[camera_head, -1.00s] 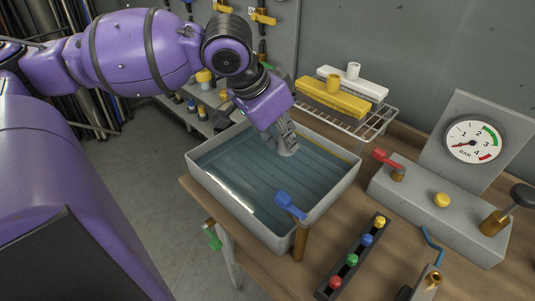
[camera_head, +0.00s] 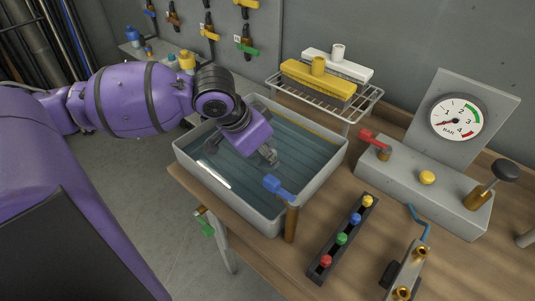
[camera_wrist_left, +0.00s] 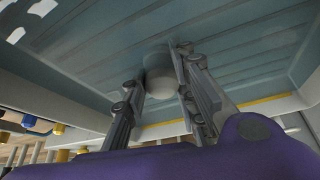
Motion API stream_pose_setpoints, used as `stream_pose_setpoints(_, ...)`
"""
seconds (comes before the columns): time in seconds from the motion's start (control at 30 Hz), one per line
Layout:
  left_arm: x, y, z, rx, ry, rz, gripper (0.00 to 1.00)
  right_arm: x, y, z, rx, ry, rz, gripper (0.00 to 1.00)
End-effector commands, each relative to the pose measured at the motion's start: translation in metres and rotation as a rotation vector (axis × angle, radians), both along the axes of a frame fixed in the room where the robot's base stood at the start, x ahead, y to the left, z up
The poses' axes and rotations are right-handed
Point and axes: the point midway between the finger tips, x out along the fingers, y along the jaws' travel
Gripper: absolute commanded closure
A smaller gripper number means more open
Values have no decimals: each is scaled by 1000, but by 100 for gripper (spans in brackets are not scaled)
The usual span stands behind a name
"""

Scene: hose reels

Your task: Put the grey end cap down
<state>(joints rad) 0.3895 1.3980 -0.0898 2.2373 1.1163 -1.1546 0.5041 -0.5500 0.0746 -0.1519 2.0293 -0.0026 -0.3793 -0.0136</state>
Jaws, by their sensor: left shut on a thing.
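The grey end cap (camera_wrist_left: 160,76) is a short, round, pale grey piece between the two fingers of my left gripper (camera_wrist_left: 160,72) in the left wrist view. My left gripper also shows in the head view (camera_head: 268,156), pointing down inside the outline of a grey tank (camera_head: 262,219) of bluish water. It is shut on the cap. In the head view the cap can hardly be told from the fingertips. I cannot tell whether the cap touches the water or the tank floor. My right gripper is in neither current view.
A blue-handled valve (camera_head: 279,187) stands at the tank's near right corner. A wire rack (camera_head: 362,103) behind holds a yellow block (camera_head: 318,80) and a white block (camera_head: 338,65). A gauge panel (camera_head: 457,117) and a strip of coloured knobs (camera_head: 341,240) are on the right.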

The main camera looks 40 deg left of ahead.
Motion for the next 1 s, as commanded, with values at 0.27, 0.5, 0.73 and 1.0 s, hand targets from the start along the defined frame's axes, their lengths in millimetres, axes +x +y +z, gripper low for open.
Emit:
stream_pose_setpoints(0.27,0,0,0,1,-1,0,96,2,0,2,-1,-4,0,100)
stream_pose_setpoints(0.5,0,0,-2,1,-1,0,55,-1,-1,-1,-1,2,-1,100)
stream_pose_setpoints(0.73,0,0,-2,1,-1,0,55,-2,-1,-3,-1,6,-1,100)
stream_pose_setpoints(1.0,-9,4,23,4,-2,0,55,3,-1,7,0,-7,-3,100)
